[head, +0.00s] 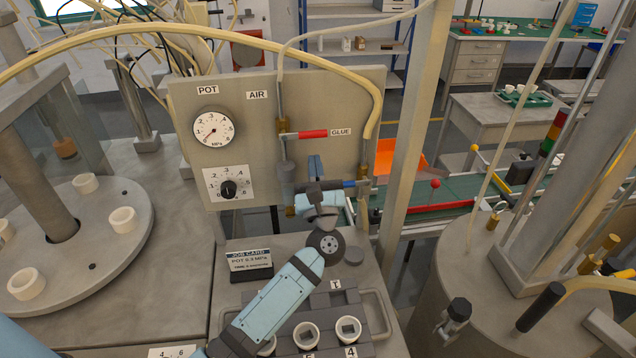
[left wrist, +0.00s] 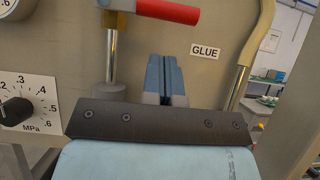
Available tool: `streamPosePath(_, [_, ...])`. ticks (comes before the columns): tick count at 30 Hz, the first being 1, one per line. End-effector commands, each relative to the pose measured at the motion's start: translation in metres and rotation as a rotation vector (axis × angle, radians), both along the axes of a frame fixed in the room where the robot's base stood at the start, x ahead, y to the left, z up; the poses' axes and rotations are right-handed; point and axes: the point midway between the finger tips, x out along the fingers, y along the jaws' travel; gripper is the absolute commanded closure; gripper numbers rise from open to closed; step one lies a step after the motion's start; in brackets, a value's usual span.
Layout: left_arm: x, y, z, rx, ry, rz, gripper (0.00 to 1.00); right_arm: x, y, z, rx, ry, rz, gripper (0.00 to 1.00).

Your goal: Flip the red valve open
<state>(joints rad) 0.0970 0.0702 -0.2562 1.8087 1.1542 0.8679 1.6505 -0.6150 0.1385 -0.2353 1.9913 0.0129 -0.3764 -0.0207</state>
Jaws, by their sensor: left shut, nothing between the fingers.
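The red valve handle (head: 313,133) lies horizontal on the grey panel, beside the GLUE label (head: 341,132). Its grey inner end sits at a vertical metal pipe on the left, and the red grip points right. In the left wrist view the red handle (left wrist: 168,11) is at the top edge. My left gripper (head: 315,165) is in front of the panel just below the handle, apart from it in the picture. Its blue fingers (left wrist: 165,78) are shut together and empty, pointing up. The exact gap in depth is hard to tell. My right gripper is not in view.
The panel (head: 350,90) also carries a POT gauge (head: 213,128) and a black regulator knob (head: 228,189). A blue handle (head: 357,183) is right of my left gripper. A job card (head: 250,262) and a block with white cups (head: 306,335) are below. A cream hose arches over the panel.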

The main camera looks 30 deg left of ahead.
Motion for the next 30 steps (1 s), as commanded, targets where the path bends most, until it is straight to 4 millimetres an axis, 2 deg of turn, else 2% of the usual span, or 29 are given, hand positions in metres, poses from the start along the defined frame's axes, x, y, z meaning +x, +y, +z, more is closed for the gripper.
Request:
streamPosePath(1, [0.000,0.000,0.014,-0.002,-0.003,-0.001,1.00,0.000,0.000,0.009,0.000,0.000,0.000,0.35])
streamPosePath(6, [0.003,0.002,0.028,-0.001,-0.001,-0.002,1.00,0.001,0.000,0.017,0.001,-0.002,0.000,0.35])
streamPosePath(20, [0.003,0.002,0.030,-0.001,-0.001,-0.001,1.00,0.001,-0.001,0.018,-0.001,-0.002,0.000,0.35])
streamPosePath(30, [0.004,0.009,0.032,-0.036,-0.028,0.000,1.00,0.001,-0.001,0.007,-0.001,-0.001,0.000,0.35])
